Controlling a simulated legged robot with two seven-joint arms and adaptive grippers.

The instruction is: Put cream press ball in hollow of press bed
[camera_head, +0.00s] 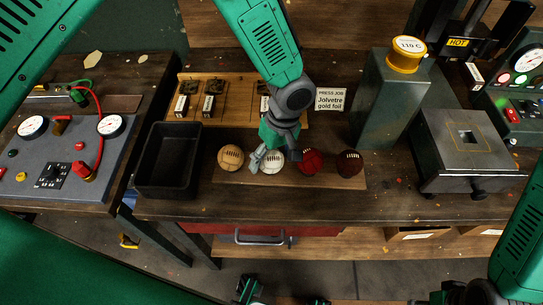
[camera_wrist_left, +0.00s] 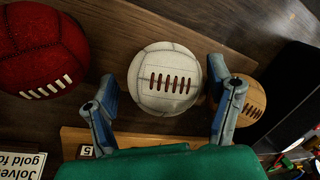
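The cream ball (camera_head: 272,161), pale with dark lacing, sits on a wooden board between a tan ball (camera_head: 230,157) and a red ball (camera_head: 309,161). My left gripper (camera_head: 267,158) is over it, coming down from above. In the left wrist view the gripper (camera_wrist_left: 165,105) is open, with one finger on each side of the cream ball (camera_wrist_left: 165,78) and a gap on the left side. The right finger partly hides the tan ball (camera_wrist_left: 249,102).
A dark brown ball (camera_head: 349,163) ends the row. A black bin (camera_head: 167,160) stands left of the balls. A tall grey-green block (camera_head: 388,100) with a yellow-banded roll (camera_head: 406,54) stands between the row and the press bed. A sign (camera_head: 330,99) stands behind the balls.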

